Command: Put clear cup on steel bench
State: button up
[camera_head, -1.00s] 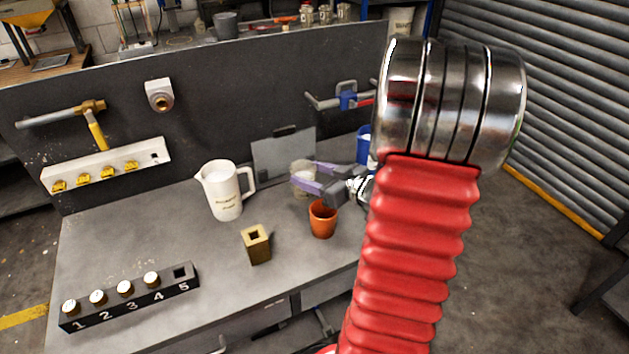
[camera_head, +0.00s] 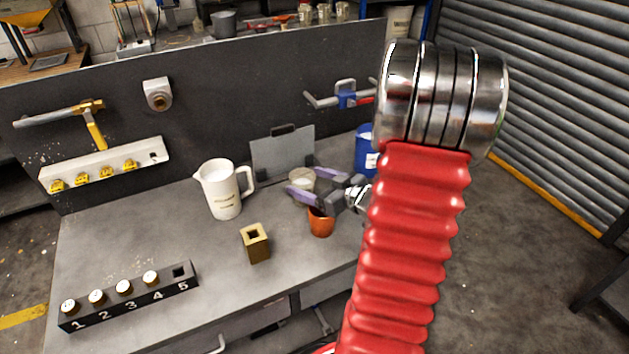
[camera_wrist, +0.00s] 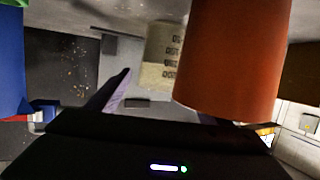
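The clear cup (camera_head: 301,178) stands on the bench near the back panel, its lower part partly hidden by my gripper. In the wrist view the cup (camera_wrist: 162,55) shows dark printed marks and a pale lower band. My gripper (camera_head: 304,183) is open, its purple fingers apart and pointing towards the cup. In the wrist view one finger is left of the cup; the other is mostly hidden behind an orange cup (camera_wrist: 232,55). I see no finger closed on the clear cup. The steel bench (camera_head: 130,228) is the grey top under these things.
The orange cup (camera_head: 320,226) stands just below my gripper, very near it. A blue container (camera_head: 364,158) is close behind on the right. A white jug (camera_head: 221,195), a brass block (camera_head: 256,246) and a numbered rack (camera_head: 140,295) stand left. The bench's left middle is clear.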

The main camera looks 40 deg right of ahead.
jog(key=shift+r, duration=0.15)
jog(key=shift+s, duration=0.2)
jog(key=v, duration=1.1)
jog(key=shift+s+r, duration=0.15)
jog(key=shift+s, duration=0.15)
jog(key=shift+w, duration=0.15)
dwell(0.4)
